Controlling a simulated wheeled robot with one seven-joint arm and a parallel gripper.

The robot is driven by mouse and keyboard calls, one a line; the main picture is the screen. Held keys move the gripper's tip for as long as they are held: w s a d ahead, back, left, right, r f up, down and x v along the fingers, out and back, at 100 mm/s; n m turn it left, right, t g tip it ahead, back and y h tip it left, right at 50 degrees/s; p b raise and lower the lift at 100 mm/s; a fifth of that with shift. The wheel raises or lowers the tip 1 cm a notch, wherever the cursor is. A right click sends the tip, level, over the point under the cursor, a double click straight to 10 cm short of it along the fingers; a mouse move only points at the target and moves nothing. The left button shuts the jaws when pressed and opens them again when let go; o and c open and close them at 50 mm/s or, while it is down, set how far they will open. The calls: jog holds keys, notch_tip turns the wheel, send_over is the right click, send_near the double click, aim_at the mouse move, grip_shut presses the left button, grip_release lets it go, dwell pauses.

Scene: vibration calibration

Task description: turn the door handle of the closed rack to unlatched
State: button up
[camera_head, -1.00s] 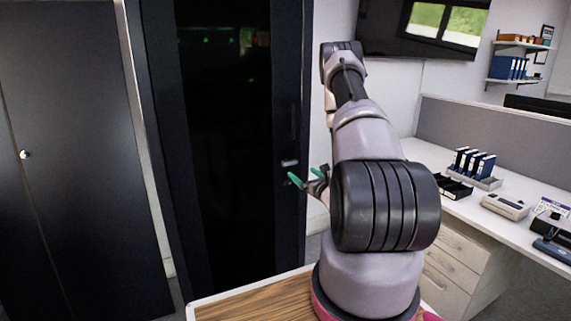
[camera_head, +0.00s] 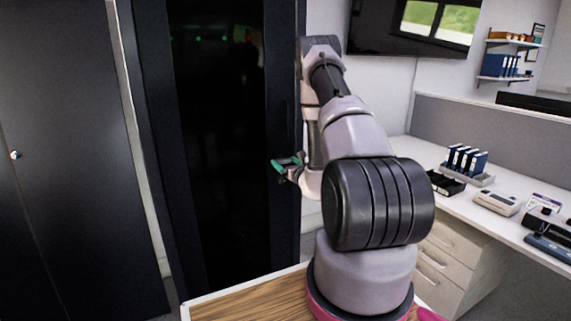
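The closed rack (camera_head: 215,130) stands upright in front of me, with a dark glass door in a black frame. Its door handle is on the right side of the door; it is hidden behind my gripper now, so I cannot tell its angle. My gripper (camera_head: 284,164), with green fingertips, is at the right edge of the door, over the place of the handle. The fingers overlap in this view, and I cannot tell whether they are open, touching the handle or shut on it.
A dark cabinet (camera_head: 70,150) with a small round knob stands at the left. A white desk (camera_head: 505,228) with blue binders (camera_head: 467,160) and devices is at the right, with drawers (camera_head: 447,262) below. A screen (camera_head: 410,28) hangs behind my arm.

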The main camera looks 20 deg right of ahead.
jog(key=c, duration=0.9)
jog(key=shift+o, duration=0.3)
jog(key=shift+m, duration=0.3)
jog(key=m, duration=0.3)
jog(key=shift+d+m, duration=0.1)
jog(key=shift+m, duration=0.3)
jog(key=m, duration=0.4)
jog(key=shift+m, duration=0.3)
jog(key=m, duration=0.4)
jog(key=shift+m, duration=2.4)
